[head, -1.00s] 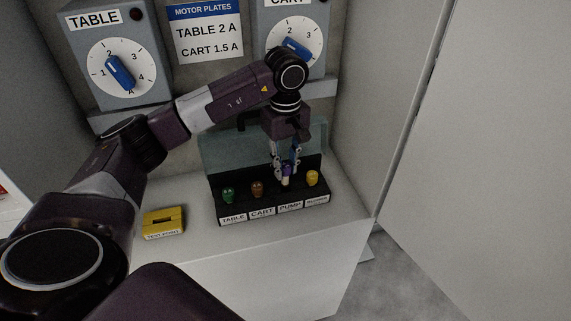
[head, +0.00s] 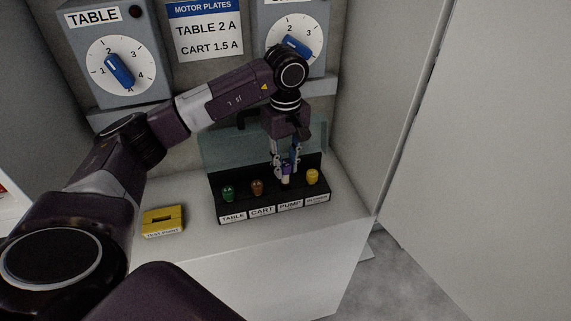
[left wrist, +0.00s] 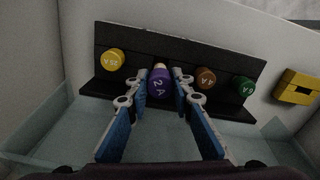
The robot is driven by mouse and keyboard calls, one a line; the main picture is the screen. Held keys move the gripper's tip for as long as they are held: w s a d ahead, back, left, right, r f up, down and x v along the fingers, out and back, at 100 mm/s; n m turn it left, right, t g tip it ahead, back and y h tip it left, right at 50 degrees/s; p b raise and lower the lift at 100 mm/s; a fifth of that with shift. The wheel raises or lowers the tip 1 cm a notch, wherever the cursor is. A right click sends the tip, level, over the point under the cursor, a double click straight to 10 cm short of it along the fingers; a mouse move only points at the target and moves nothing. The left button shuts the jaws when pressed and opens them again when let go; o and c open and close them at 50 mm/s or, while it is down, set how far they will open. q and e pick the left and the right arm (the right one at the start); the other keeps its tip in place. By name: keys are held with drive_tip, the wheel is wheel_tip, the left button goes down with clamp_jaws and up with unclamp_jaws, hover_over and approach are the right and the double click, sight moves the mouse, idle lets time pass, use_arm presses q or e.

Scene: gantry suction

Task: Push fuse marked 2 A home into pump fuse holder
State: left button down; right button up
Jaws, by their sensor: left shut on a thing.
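The purple fuse marked 2 A (left wrist: 159,84) is between the fingertips of my left gripper (left wrist: 160,88) in the left wrist view. In the head view the fuse (head: 286,174) stands upright at the PUMP place, its pale lower end showing below the fingers. My left gripper (head: 285,166) points down and is shut on it. The black fuse holder block (head: 236,214) carries TABLE, CART, PUMP and a fourth, hard-to-read label. I cannot tell how deep the fuse sits. My right gripper is not in view.
Green (head: 228,194), brown (head: 257,188) and yellow (head: 312,178) fuses stand in the other places, close beside my gripper. A clear cover (head: 225,150) stands behind the block. A yellow test point box (head: 163,221) lies left on the white bench. Dial boxes hang above.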

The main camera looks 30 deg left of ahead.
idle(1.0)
use_arm(q)
drive_tip(key=shift+f+b, duration=1.4)
drive_tip(key=shift+f, duration=0.05)
drive_tip(key=shift+r, duration=0.15)
drive_tip(key=shift+r+p, duration=0.7)
drive_tip(key=shift+r, duration=0.25)
drive_tip(key=shift+b, duration=0.35)
idle(1.2)
drive_tip(key=shift+f+b, duration=0.85)
drive_tip(key=shift+f, duration=0.2)
drive_tip(key=c, duration=1.6)
unclamp_jaws()
